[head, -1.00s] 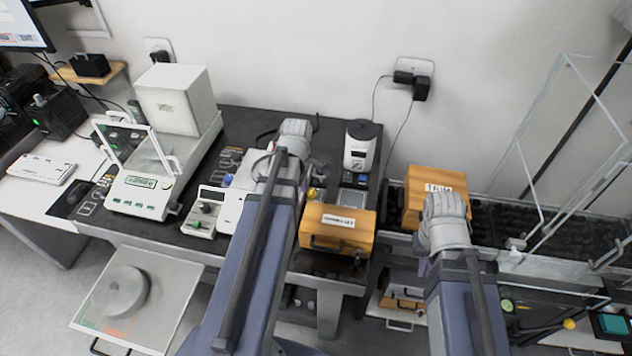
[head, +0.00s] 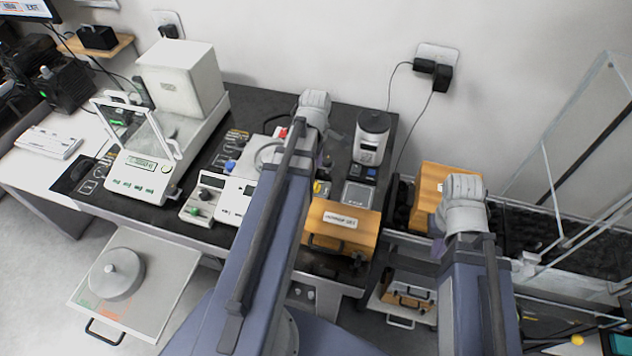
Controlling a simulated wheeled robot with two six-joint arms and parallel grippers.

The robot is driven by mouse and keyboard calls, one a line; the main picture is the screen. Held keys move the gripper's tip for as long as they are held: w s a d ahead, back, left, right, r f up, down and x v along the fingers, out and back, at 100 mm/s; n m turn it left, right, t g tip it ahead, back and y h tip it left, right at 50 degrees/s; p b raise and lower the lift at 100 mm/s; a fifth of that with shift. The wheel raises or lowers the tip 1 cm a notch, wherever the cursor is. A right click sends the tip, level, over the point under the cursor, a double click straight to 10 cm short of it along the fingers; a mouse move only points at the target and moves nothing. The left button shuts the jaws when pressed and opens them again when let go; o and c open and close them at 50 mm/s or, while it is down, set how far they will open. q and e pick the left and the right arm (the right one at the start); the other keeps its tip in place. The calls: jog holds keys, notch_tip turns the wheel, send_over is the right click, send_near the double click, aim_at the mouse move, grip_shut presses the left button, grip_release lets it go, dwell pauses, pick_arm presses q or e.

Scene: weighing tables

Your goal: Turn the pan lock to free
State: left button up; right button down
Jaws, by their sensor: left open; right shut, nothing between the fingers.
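I cannot single out the pan lock for certain. A white weighing device with a round grey pan (head: 268,154) stands on the dark table, partly hidden behind my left arm. A red knob (head: 283,132) shows at its back and a blue knob (head: 231,166) at its left. My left gripper (head: 319,150) is over the table just right of this device; its fingers are mostly hidden by the wrist, and it is open. My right gripper (head: 440,238) is at the wooden box on the right, its fingers mostly hidden by its wrist; it is shut and empty.
A glass-doored balance (head: 137,180) stands at the left, with a small control box (head: 205,200) beside it. A wooden box (head: 340,225) is at the table's front edge. A grey canister (head: 370,140) stands behind. A tray with a round weight (head: 117,272) is low at front left.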

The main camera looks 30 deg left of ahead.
aim_at(315, 186)
pick_arm(q)
notch_tip(315, 186, down, 7)
jog(key=b, duration=0.7)
jog(key=shift+f, duration=0.15)
jog(key=shift+c, duration=0.4)
grip_shut()
